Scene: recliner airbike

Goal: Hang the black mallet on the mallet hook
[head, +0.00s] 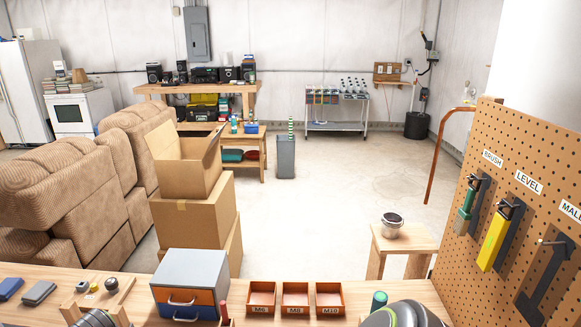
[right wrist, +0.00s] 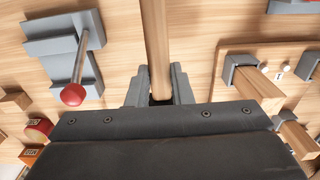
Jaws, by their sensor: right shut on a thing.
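In the right wrist view my right gripper (right wrist: 159,92) is shut on a round wooden handle (right wrist: 157,45), which runs up out of the top of the picture. The head end of that tool is out of view, so I cannot see whether it is the black mallet. In the head view a peg hook (head: 556,242) sits on the pegboard (head: 486,150) at the right edge, below a partly cut-off label (head: 571,210) reading "MALL". A dark mallet-shaped patch (head: 540,290) lies around and below this hook. No mallet shows on it. My left gripper is not in view.
A green-handled brush (head: 465,208) and a yellow level (head: 492,240) hang left of the mallet hook. The workbench in front holds orange bins (head: 295,297) and a drawer box (head: 190,283). In the wrist view a red-knobbed rod (right wrist: 75,90) stands left of the handle.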

